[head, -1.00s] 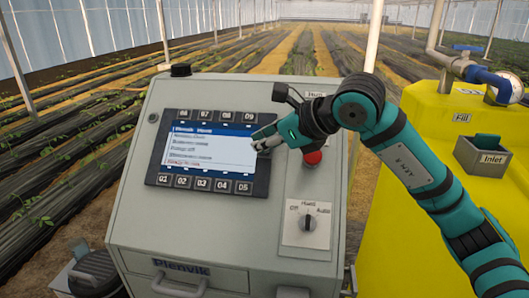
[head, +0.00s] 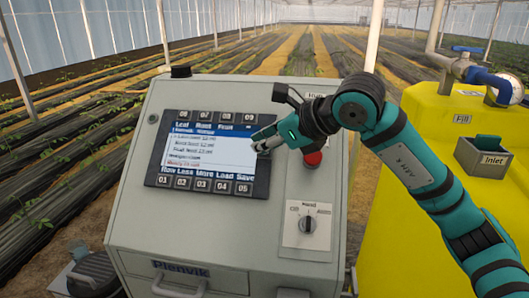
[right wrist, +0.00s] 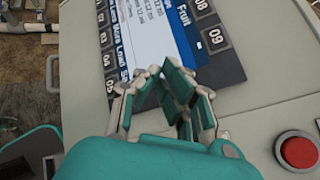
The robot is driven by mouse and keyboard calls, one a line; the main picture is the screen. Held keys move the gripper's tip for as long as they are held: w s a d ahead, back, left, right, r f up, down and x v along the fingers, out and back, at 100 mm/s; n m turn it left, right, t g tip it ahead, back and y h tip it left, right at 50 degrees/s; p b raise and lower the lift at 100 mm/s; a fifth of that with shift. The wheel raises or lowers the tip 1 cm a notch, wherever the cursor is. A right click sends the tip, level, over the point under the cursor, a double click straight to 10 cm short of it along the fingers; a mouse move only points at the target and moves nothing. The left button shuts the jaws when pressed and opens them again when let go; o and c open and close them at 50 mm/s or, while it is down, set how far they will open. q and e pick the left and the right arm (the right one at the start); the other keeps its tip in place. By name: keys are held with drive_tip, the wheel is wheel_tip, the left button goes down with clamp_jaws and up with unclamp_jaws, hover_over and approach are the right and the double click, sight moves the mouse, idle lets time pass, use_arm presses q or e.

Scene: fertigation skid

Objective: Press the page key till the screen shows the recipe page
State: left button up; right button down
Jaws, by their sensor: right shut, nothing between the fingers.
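The panel screen (head: 209,152) is lit, with a blue title line and a list whose text is too blurred to read fully. Labels along its top read Leaf, Root, Fruit; along its bottom Row, Less, More, Load, Save. Numbered keys sit above and below it: 06 to 09 on top, 01 to 05 (head: 204,184) underneath. I cannot tell which is the page key. My right gripper (head: 258,143) is shut and empty at the screen's right edge. In the right wrist view its closed fingers (right wrist: 163,72) point at the panel's dark border; contact is unclear. My left gripper is out of view.
A red stop button (head: 312,158) sits just right of my gripper, and a selector knob (head: 307,225) below it. A yellow tank (head: 400,225) with an inlet box (head: 483,158) stands on the right. A drawer handle (head: 178,290) is at the bottom.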

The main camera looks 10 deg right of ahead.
drive_tip(key=shift+s+a+r, duration=0.1)
drive_tip(key=shift+s+r, duration=0.2)
drive_tip(key=shift+r, duration=0.05)
drive_tip(key=shift+r, duration=0.1)
drive_tip(key=shift+s+a+r+p, duration=0.2)
drive_tip(key=shift+s+r+p, duration=0.05)
drive_tip(key=shift+s+r, duration=0.3)
drive_tip(key=shift+s+a+r+p, duration=0.2)
drive_tip(key=shift+s+a+r, duration=0.05)
drive_tip(key=shift+s+r, duration=0.3)
drive_tip(key=shift+s+a+r+p, duration=0.25)
drive_tip(key=shift+s+r, duration=0.2)
drive_tip(key=shift+r, duration=0.2)
idle(0.5)
